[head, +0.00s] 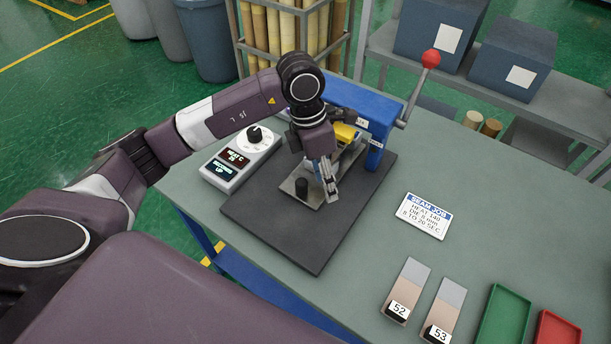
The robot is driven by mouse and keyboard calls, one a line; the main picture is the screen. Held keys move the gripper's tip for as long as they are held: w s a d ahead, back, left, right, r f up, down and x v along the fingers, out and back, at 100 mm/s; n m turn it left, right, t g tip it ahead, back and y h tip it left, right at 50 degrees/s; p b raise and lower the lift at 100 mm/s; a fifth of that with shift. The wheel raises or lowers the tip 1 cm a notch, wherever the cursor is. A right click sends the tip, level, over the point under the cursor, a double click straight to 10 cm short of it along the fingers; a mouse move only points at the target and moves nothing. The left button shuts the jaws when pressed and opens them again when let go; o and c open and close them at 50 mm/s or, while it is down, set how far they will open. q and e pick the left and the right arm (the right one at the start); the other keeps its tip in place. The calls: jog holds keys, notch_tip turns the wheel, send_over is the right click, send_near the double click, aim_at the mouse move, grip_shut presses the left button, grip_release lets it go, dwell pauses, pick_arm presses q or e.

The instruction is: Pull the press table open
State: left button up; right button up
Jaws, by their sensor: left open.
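The press table (317,198) is a grey metal plate with an upright black knob (301,188) near its front end. It sits low on the dark base plate (277,232) under the blue press frame (353,104). My left gripper (331,190) is open and points down over the press table, just right of the knob. It does not enclose the knob, and I cannot tell whether a finger touches the plate. My left arm and gripper hide part of the press and the back of the table. My right gripper is not in view.
A controller with a dial (242,158) stands left of the press. The press lever has a red ball (431,59). A job card (425,215), pieces marked 52 (408,289) and 53 (446,309), a green tray (505,318) and a red tray (557,332) lie right.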

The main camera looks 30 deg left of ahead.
aim_at(301, 182)
pick_arm(q)
jog(key=a+y, duration=0.1)
jog(key=a, duration=0.3)
jog(key=w+a+y, duration=0.1)
jog(key=a, duration=0.1)
jog(key=shift+w+a+r+n+y, duration=0.1)
jog(key=shift+a+r+n+y, duration=0.15)
jog(key=shift+a+n+y, duration=0.1)
jog(key=shift+f+p, duration=0.3)
jog(key=shift+f, duration=0.05)
notch_tip(301, 182, down, 7)
jog(key=shift+r+p, duration=0.15)
jog(key=shift+p, duration=0.8)
grip_shut()
